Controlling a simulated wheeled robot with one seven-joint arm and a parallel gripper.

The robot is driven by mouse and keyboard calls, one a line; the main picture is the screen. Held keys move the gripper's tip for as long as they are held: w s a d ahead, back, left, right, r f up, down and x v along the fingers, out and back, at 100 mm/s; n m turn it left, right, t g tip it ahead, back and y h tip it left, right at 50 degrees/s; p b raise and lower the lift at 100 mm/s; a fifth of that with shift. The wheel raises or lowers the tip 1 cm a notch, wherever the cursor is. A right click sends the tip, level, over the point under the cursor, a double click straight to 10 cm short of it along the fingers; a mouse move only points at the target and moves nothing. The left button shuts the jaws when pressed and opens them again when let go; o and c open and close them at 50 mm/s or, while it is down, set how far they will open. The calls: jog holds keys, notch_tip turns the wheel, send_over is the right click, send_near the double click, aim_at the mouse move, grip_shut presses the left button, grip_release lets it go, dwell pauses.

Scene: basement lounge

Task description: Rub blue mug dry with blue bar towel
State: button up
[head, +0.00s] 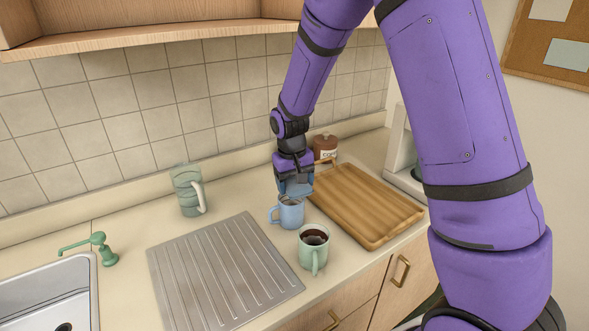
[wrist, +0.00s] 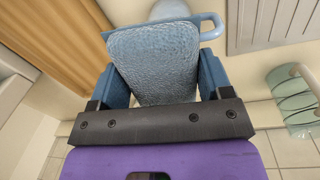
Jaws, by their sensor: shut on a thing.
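The blue mug (head: 291,213) stands upright on the counter, handle to the left, between the metal drainboard and the wooden board. My gripper (head: 295,189) points down just above and behind its rim. It is shut on the blue bar towel (wrist: 153,62), a textured light-blue cloth between the two fingers in the wrist view. In the head view the towel is mostly hidden by my gripper. The mug (wrist: 211,24) shows at the top of the wrist view, partly hidden behind the towel. I cannot tell whether the towel touches it.
A green mug of dark liquid (head: 314,250) stands close in front of the blue mug. The wooden board (head: 368,205) is to the right, the ribbed drainboard (head: 222,272) to the left. A green pitcher (head: 187,190) stands behind.

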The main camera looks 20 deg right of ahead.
jog(key=shift+r, duration=2.15)
jog(key=shift+r, duration=0.1)
notch_tip(320, 180, up, 8)
